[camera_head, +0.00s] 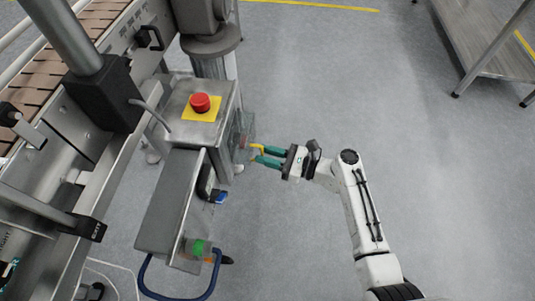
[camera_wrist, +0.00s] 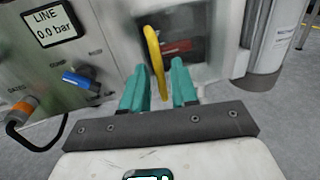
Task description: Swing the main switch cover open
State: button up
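The main switch cover (camera_head: 248,127) is a clear panel on the right side of the steel control box. I cannot tell its exact angle. Its yellow handle (camera_head: 257,148) also shows in the wrist view (camera_wrist: 154,52), curving down between my fingers. Behind it is a dark recess with a red part (camera_wrist: 178,47), likely the switch. My gripper (camera_head: 262,156) has green fingers and reaches the handle from the right. In the wrist view the fingertips (camera_wrist: 159,66) stand on either side of the handle, with small gaps visible, so it looks open.
A red emergency button on a yellow plate (camera_head: 201,103) tops the box. A gauge display (camera_wrist: 51,25), a blue valve lever (camera_wrist: 81,79) and an orange connector (camera_wrist: 20,108) are left of the fingers.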

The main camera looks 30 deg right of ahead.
grip_shut()
dwell(1.2)
